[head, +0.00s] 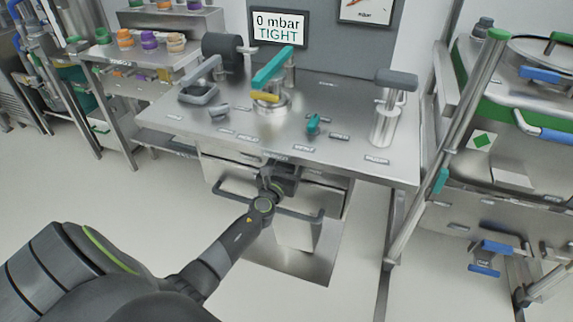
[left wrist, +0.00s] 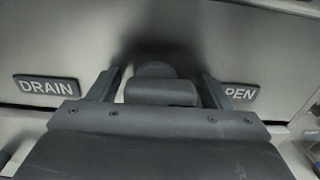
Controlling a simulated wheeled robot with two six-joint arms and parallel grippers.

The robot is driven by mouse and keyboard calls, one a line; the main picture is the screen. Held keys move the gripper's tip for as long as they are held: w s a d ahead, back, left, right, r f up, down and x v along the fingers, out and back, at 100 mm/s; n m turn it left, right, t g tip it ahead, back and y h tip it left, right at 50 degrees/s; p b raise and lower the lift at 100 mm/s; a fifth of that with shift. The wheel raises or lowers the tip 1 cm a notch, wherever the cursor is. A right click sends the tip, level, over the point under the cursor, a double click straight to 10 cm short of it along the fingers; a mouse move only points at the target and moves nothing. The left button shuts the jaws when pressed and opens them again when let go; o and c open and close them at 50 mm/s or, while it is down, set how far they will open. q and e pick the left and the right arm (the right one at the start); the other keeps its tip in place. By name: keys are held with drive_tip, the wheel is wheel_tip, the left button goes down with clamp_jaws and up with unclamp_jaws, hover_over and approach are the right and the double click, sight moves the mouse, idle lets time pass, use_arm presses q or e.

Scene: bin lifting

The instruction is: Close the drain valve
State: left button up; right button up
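The drain valve handle (left wrist: 160,92) is a dark grey grip with a rounded part behind it, seen in the left wrist view between a "DRAIN" label (left wrist: 46,86) and a label reading "PEN", its first part hidden. My left gripper (left wrist: 160,88) has one finger on each side of the handle. A gap shows at the left finger; the right finger is very close, and I cannot tell if it touches. In the head view my left gripper (head: 277,172) is at the front edge of the steel bench (head: 200,135), hiding the valve. My right gripper is not in view.
The bench top carries a teal-handled clamp (head: 272,75), a small teal knob (head: 313,124) and a grey-topped post (head: 385,115). A display (head: 279,28) reads "0 mbar TIGHT". Below the bench front is a dark bar handle (head: 310,217). A steel frame stands at right.

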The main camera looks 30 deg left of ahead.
use_arm(q)
drive_tip(key=c, duration=0.8)
